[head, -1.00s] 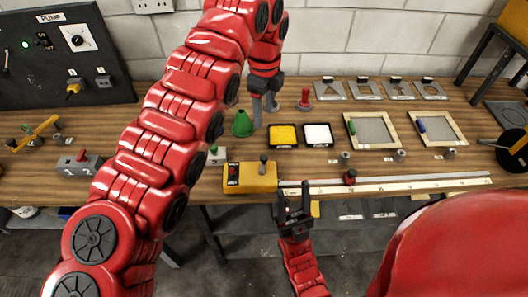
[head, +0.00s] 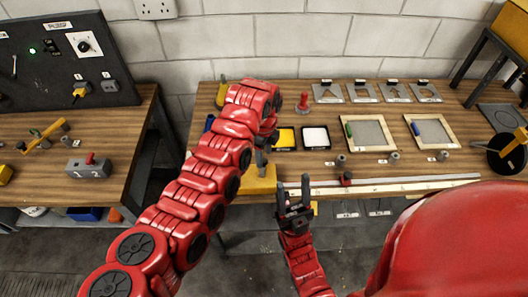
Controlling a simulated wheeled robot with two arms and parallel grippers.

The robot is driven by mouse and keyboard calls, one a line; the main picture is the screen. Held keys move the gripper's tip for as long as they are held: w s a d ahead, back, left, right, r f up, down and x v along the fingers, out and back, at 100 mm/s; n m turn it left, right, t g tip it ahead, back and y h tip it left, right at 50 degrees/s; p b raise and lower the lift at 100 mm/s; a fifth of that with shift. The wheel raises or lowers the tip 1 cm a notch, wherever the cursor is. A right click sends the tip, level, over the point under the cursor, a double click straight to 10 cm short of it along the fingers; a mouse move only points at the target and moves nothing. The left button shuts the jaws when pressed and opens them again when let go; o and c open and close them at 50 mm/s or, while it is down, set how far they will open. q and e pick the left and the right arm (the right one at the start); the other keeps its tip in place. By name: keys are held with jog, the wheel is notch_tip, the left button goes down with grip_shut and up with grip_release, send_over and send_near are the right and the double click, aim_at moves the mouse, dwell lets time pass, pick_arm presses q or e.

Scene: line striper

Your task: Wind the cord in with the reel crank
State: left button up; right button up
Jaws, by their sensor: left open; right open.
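The yellow box (head: 258,186), which looks like the reel housing, sits at the front edge of the right bench. My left gripper (head: 262,160) is open and points down just over it; its fingers and arm hide much of the box top, including the knob-like crank. I cannot tell whether the fingers touch the crank. A pale straight strip (head: 410,186) runs right from near the box, with a small red-topped piece (head: 346,179) on it. I cannot make out the cord. My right gripper (head: 293,190) is open and empty, pointing up in front of the bench edge.
Yellow (head: 285,139) and white (head: 315,138) trays, framed screens (head: 368,132) and a red-handled stamp-like piece (head: 302,102) stand behind. A black round device (head: 505,155) is at the right. A gap separates the left bench (head: 125,140), with its pump panel.

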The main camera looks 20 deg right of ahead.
pick_arm(q)
jog(key=shift+f, duration=0.75)
grip_shut()
